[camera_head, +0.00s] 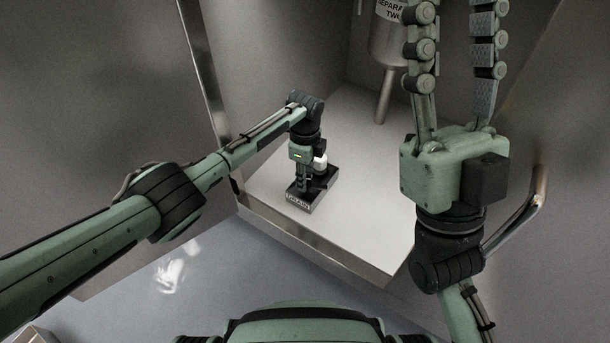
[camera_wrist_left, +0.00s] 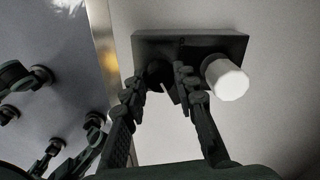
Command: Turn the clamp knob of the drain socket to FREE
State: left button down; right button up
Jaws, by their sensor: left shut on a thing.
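The drain socket is a black block (camera_head: 322,187) on the pale worktop, with a label on its front edge too small to read surely. A white faceted part (camera_wrist_left: 227,79) stands on it, and also shows in the head view (camera_head: 320,162). My left gripper (camera_head: 303,183) points down onto the block, beside the white part. In the left wrist view its fingers (camera_wrist_left: 160,82) are closed around a small dark clamp knob (camera_wrist_left: 158,72) with a pale pointer line. The knob's markings cannot be read. My right gripper (camera_head: 456,12) is raised, its fingers apart and empty.
A grey vessel (camera_head: 390,40) labelled "SEPARA... TWO" hangs at the back, with a pipe (camera_head: 384,95) running down from it. The worktop (camera_head: 370,170) is clear around the socket and has a metal front edge (camera_head: 310,240). Walls stand at the left and back.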

pick_arm(q)
jog(key=m, duration=0.5)
jog(key=shift+d, duration=0.1)
jog(key=shift+m, duration=0.3)
dwell(0.4)
jog(key=c, duration=1.2)
grip_release()
jog(key=shift+r, duration=0.3)
notch_tip(320, 180, up, 12)
jog(key=shift+f, duration=0.25)
